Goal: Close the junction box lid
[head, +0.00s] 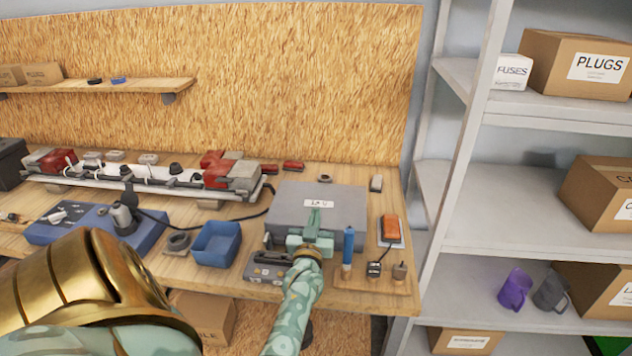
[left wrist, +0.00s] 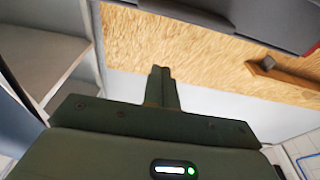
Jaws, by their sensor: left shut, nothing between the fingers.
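The junction box (head: 345,205) is a grey box with a white label, at the right part of the workbench. Its broad grey labelled face looks like the lid; I cannot tell whether it is fully shut. My left gripper (head: 314,213) is in front of this face, its shut fingers overlapping it just below the label; contact is unclear. The gripper hides part of the box's front. In the left wrist view, my shut, empty left fingers (left wrist: 161,74) show, with a grey panel (left wrist: 215,12) above, probably part of the box. My right gripper is not in view.
Shelving (head: 530,125) rises beyond the bench's right end.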

